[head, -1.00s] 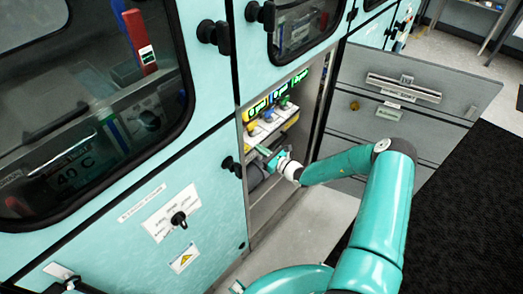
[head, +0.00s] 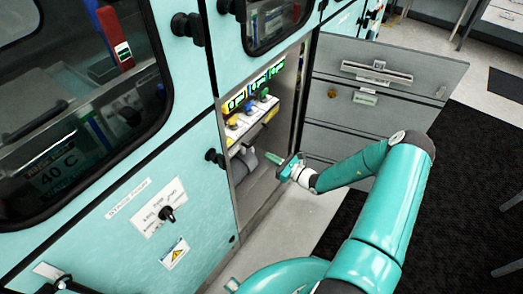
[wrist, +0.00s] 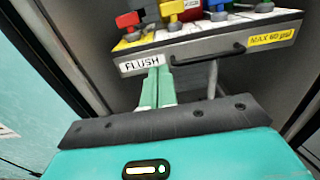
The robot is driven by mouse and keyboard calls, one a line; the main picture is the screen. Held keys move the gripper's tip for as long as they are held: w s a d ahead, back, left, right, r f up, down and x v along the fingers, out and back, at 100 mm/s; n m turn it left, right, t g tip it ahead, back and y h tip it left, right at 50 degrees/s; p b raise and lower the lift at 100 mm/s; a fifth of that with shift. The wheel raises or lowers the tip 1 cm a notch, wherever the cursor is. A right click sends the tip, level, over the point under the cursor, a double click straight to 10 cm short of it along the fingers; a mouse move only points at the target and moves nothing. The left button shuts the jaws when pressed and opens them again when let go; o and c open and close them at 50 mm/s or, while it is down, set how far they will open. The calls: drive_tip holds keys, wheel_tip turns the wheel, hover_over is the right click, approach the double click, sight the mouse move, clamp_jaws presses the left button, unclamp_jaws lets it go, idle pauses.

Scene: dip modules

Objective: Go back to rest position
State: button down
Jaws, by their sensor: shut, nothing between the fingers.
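My gripper (head: 274,158) is at the opening of a narrow cabinet bay in the head view, below and in front of a panel of coloured valves (head: 246,118). In the wrist view its two green fingers (wrist: 158,88) are together, with nothing between them. Behind the fingertips is the front of the valve panel, with a "FLUSH" label (wrist: 139,63) and a yellow "MAX 60 psi" label (wrist: 270,38). I cannot tell from the wrist view how far the fingertips are from the panel front.
A grey door panel (head: 385,85) stands open to the right of the bay. A black handle (wrist: 208,54) is on the panel front. Teal cabinet doors with a dark window (head: 80,90) are on the left.

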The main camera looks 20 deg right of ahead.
drive_tip(key=s+a+r+n+g, duration=0.3)
drive_tip(key=s+r+n+g, duration=0.1)
drive_tip(key=r+n, duration=0.25)
drive_tip(key=s+a+r+n+g+h, duration=0.1)
drive_tip(key=s+a+r+n+g, duration=0.25)
drive_tip(key=r+n+g, duration=0.35)
drive_tip(key=s+a+r+n+g, duration=0.2)
drive_tip(key=s+a+r+n, duration=0.25)
drive_tip(key=r, duration=0.35)
drive_tip(key=s+d+r+n+t+h, duration=0.2)
drive_tip(key=s+r+n+h, duration=0.3)
drive_tip(key=s+r, duration=0.4)
drive_tip(key=s+d+r+n+t+h, duration=0.2)
drive_tip(key=s+r+n+h, duration=0.3)
drive_tip(key=s+r, duration=0.4)
drive_tip(key=shift+d+r, duration=0.2)
drive_tip(key=shift+r, duration=0.5)
